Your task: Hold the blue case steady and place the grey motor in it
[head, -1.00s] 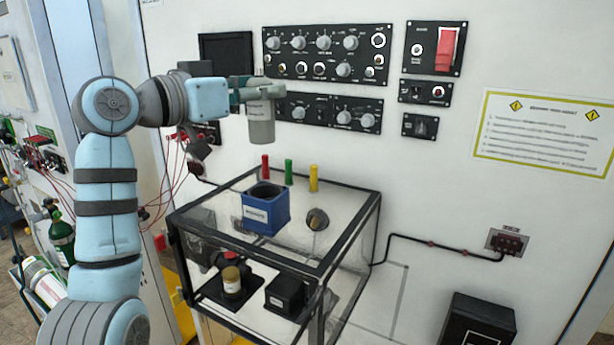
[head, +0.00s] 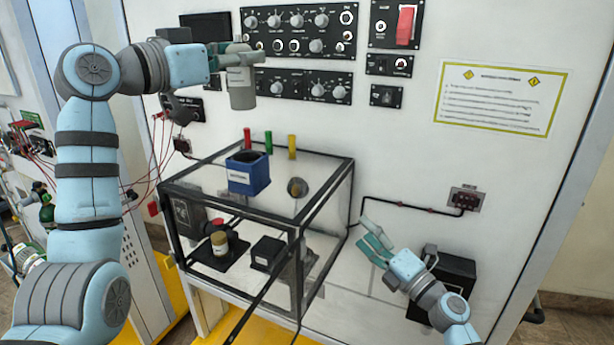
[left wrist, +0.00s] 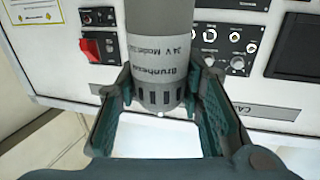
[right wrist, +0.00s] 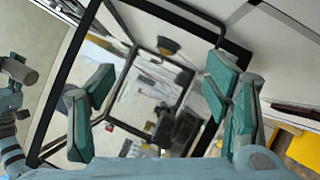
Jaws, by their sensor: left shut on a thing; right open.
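The grey motor (head: 242,88) is a cylinder with a label, held upright in my left gripper (head: 238,62) in front of the wall panels. In the left wrist view the motor (left wrist: 158,45) sits between the green finger pads (left wrist: 165,108). The blue case (head: 247,176) is an open-topped box with a dark round hole and a white label, standing on the clear-topped table, below the motor and apart from it. My right gripper (head: 374,240) is open and empty, to the right of the table. The right wrist view shows its fingers (right wrist: 160,105) apart; the blue case is not visible there.
The black-framed table (head: 330,182) has a clear top. Red, green (head: 268,140) and yellow (head: 292,147) pegs stand at its back. A round fitting (head: 297,187) is right of the case. A black wall box (head: 455,270) is behind my right arm.

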